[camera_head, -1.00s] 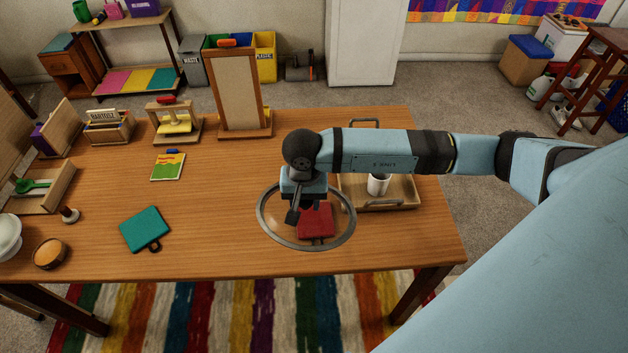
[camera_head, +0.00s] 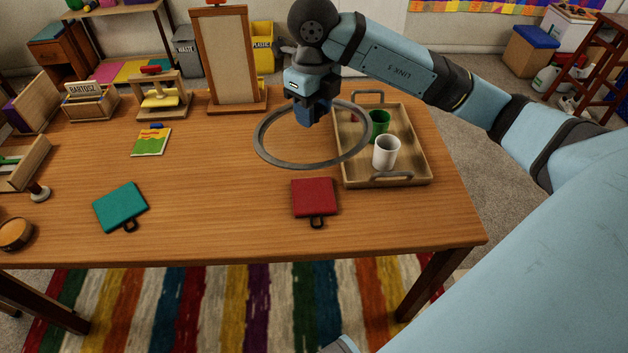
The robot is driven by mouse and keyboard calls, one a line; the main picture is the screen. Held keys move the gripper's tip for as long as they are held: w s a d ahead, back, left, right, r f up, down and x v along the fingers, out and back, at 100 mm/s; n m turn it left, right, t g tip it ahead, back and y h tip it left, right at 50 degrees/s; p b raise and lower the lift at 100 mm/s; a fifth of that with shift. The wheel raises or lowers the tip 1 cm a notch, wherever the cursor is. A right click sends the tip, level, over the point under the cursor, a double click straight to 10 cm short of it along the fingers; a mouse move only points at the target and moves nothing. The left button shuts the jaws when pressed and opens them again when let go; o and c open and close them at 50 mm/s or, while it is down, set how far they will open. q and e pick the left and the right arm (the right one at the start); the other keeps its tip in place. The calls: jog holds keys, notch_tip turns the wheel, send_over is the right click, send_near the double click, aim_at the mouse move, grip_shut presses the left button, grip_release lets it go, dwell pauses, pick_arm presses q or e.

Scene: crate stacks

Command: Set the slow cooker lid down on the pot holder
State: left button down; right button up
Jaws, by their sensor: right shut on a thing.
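The slow cooker lid (camera_head: 263,151) is a clear round pane with a grey rim. My right gripper (camera_head: 308,116) is shut on it near its middle and holds it raised over the table, overlapping the left edge of the tray in the picture. A red square pot holder (camera_head: 314,195) with a dark loop lies on the table, just below the lid in the picture and uncovered. A similar teal one (camera_head: 121,206) lies further left. My left gripper is not in view.
A wooden tray (camera_head: 412,128) with a green cup (camera_head: 379,124) and a white cup (camera_head: 386,152) stands at the right. A framed board (camera_head: 224,55) stands at the back. A wooden bowl (camera_head: 15,234) is at the left edge. The table's middle is clear.

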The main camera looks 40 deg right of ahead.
notch_tip(320, 180, down, 20)
jog(key=shift+r+b, duration=0.1)
jog(key=shift+b, duration=0.5)
jog(key=shift+f+b, duration=0.4)
jog(key=shift+f, duration=0.1)
jog(key=o, duration=1.2)
notch_tip(320, 180, up, 13)
jog(key=shift+r+p, duration=0.1)
jog(key=shift+p, duration=0.65)
